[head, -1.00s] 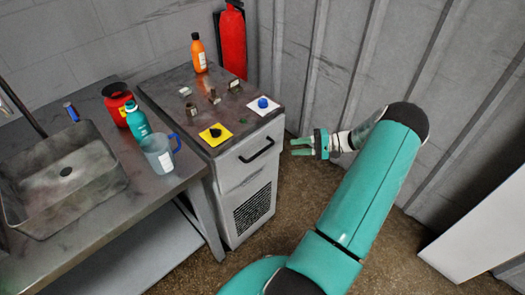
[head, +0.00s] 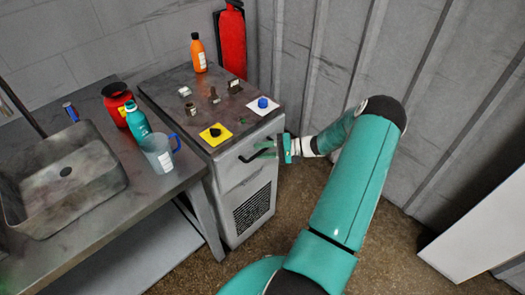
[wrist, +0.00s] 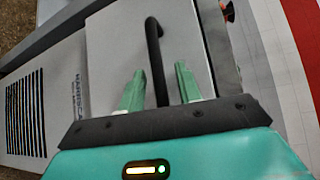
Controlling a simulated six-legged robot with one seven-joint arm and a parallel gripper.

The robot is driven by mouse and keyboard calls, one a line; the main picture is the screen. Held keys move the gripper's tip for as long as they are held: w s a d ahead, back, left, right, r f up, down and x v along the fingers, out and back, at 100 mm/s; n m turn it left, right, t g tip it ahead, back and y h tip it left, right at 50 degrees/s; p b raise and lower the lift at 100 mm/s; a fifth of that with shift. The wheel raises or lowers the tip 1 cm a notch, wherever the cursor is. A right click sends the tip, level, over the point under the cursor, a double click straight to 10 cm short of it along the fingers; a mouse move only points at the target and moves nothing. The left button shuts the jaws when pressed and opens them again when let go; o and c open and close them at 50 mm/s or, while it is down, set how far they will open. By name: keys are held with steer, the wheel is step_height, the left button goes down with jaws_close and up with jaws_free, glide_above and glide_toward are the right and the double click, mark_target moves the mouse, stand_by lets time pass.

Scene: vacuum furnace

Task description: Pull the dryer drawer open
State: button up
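The dryer (head: 245,190) is a grey cabinet with a vented lower front. Its drawer (head: 232,172) is the upper front panel, and it looks closed. The drawer has a black bar handle (head: 247,157), which also shows in the wrist view (wrist: 155,60). My gripper (head: 268,150) is at the drawer front, by the right part of the handle. In the wrist view my gripper (wrist: 160,85) is open, with one green finger on each side of the handle's near end. Gaps show between the fingers and the bar.
On the dryer top are an orange bottle (head: 199,53), a yellow pad (head: 216,135), a white pad (head: 262,105) and several small metal parts. A bench with a sink (head: 60,175) and jug (head: 160,153) stands left. The floor before the dryer is clear.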

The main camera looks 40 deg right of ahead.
steer(key=shift+a, duration=0.1)
jaws_close()
steer(key=s, duration=2.4)
steer(key=shift+d, duration=0.35)
jaws_free()
steer(key=shift+s+d, duration=0.1)
steer(key=v, duration=1.3)
steer(key=shift+s+d, duration=0.15)
steer(key=shift+d, duration=0.1)
steer(key=shift+r, duration=0.1)
